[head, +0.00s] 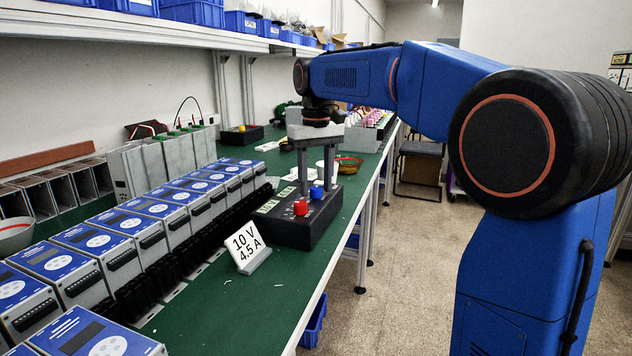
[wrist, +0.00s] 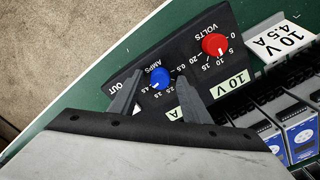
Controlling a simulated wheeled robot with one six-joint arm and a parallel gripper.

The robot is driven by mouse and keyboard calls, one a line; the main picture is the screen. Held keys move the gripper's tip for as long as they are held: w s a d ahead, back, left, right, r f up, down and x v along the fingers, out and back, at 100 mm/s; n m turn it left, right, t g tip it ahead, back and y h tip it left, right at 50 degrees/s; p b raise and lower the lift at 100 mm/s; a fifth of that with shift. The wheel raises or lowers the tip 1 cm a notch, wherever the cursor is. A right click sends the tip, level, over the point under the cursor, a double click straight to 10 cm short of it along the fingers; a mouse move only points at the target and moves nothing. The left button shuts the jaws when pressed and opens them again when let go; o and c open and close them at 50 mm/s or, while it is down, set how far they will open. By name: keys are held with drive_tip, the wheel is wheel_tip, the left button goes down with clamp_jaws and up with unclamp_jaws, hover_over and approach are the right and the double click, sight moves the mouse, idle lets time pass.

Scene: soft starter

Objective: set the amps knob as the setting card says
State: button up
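The black power box (head: 290,229) stands on the green bench with a red volts knob (head: 301,208) and a blue amps knob (head: 317,191). Both knobs also show in the wrist view, red (wrist: 215,45) and blue (wrist: 159,78). The white setting card (head: 246,246) reads 10 V, 4.5 A. My gripper (head: 316,184) points down over the box. In the wrist view its two fingers (wrist: 160,76) are apart, one on each side of the blue knob; I cannot tell whether they touch it. The blue knob's pointer direction is too small to read. One display reads 10 V; the other is partly hidden by a finger.
A row of blue-faced grey soft starter units (head: 130,222) runs along the bench left of the box and card. A red-rimmed bowl (head: 348,163) and a white cup stand behind the box. The bench's front edge (head: 335,262) is close on the right.

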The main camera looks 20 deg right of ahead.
sight(317, 188)
wheel_tip(317, 188, up, 17)
drive_tip(key=shift+r, duration=0.2)
idle(0.5)
drive_tip(key=shift+s, duration=0.1)
drive_tip(key=s+d+f+m+t, duration=0.1)
drive_tip(key=s+d+f+t, duration=0.1)
drive_tip(key=s+f, duration=1.4)
drive_tip(key=s+d+f+m+t, duration=0.1)
drive_tip(key=s+d+f, duration=0.4)
drive_tip(key=s+f, duration=1.2)
wheel_tip(317, 188, down, 4)
drive_tip(key=shift+f+t, duration=0.2)
drive_tip(key=shift+t, duration=0.7)
